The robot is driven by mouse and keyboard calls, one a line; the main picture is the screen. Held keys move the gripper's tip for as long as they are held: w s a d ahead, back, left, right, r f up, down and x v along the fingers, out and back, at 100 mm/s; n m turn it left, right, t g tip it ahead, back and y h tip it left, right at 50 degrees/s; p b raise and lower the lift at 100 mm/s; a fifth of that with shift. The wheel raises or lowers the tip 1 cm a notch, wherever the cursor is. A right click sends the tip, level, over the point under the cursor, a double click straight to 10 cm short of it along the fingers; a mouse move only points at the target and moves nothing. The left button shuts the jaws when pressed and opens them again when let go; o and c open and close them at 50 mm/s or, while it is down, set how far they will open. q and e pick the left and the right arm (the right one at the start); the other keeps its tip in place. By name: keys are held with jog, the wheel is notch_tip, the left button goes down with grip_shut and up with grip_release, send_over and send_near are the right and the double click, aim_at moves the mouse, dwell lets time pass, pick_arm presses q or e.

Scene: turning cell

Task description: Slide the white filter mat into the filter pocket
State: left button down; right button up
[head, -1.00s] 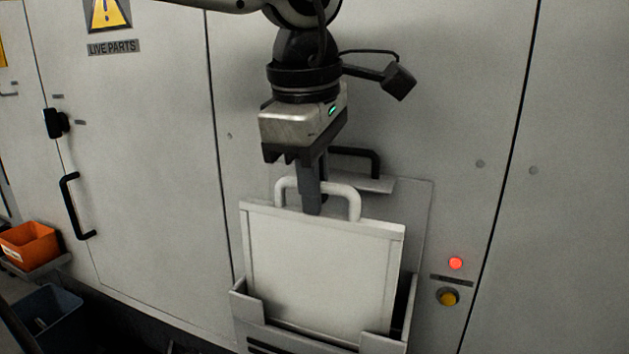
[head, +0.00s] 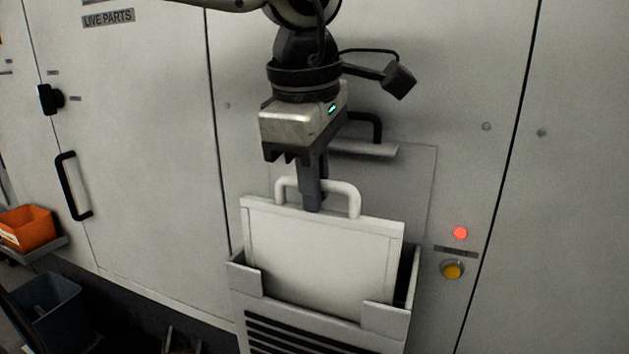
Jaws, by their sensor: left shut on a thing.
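The white filter mat (head: 325,252) is a framed flat panel with a white loop handle (head: 353,202) on top. Its lower part is inside the filter pocket (head: 382,319), a light grey holder with vents on its front, fixed to the cabinet. The mat's upper part stands above the pocket's front lips, and its bottom edge is hidden. My left gripper (head: 313,200) points down from above and is shut on the mat's handle. My right gripper is not in view.
A black handle (head: 366,127) on a grey ledge sits behind the gripper. A lit red lamp (head: 460,233) and a yellow button (head: 452,269) are right of the pocket. An orange bin (head: 27,228) and a dark bin (head: 47,308) stand at left.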

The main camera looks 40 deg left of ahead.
pick_arm(q)
jog(key=c, duration=1.4)
grip_release()
notch_tip(320, 180, up, 16)
jog(key=s+p, duration=0.2)
jog(key=s, duration=0.1)
jog(key=shift+d+f, duration=0.15)
jog(key=shift+d, duration=0.2)
